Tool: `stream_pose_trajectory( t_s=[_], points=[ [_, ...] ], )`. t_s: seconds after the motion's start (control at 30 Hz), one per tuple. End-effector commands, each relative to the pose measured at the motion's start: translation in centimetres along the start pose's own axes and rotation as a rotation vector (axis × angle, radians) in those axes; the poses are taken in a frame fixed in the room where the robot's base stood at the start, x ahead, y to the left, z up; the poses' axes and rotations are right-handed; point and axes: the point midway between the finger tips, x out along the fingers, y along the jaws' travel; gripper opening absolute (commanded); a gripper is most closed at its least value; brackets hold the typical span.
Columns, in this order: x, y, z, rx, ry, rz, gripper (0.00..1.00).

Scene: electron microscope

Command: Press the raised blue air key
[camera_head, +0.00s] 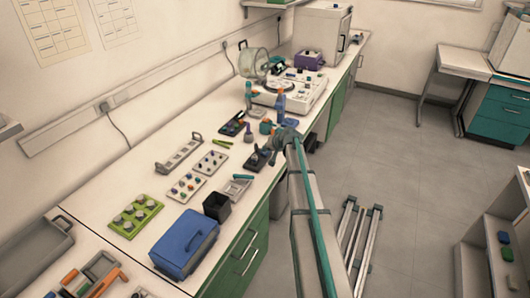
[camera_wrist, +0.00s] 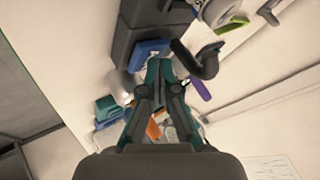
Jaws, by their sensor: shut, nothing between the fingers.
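My gripper (camera_wrist: 165,66) is shut and empty, its two teal fingers together in the wrist view. Just past the fingertips a flat blue piece (camera_wrist: 150,50) sits against a dark grey block (camera_wrist: 150,28); it may be the blue air key, but I cannot tell if it is raised or touched. A black curved handle (camera_wrist: 197,62) is close to the right of the fingertips. In the head view my gripper (camera_head: 277,140) is over the bench's front part, beside a small dark device (camera_head: 257,159). No blue key can be made out clearly there.
A white console (camera_head: 290,90) with knobs stands farther back on the bench (camera_head: 170,160). A blue case (camera_head: 185,243), a black bin (camera_head: 217,206), a green tray (camera_head: 136,215) and knob panels (camera_head: 187,187) are nearer. Small upright bottles crowd around my gripper.

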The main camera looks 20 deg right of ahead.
Motion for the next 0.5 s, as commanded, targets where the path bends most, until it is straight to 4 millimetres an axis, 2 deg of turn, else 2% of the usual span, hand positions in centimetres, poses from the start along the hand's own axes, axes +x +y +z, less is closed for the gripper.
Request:
stream_pose_trajectory(
  t_s=[0.5],
  points=[
    [-1.2,-0.9,-0.9,0.0,-0.001,0.0,0.0]
  ],
)
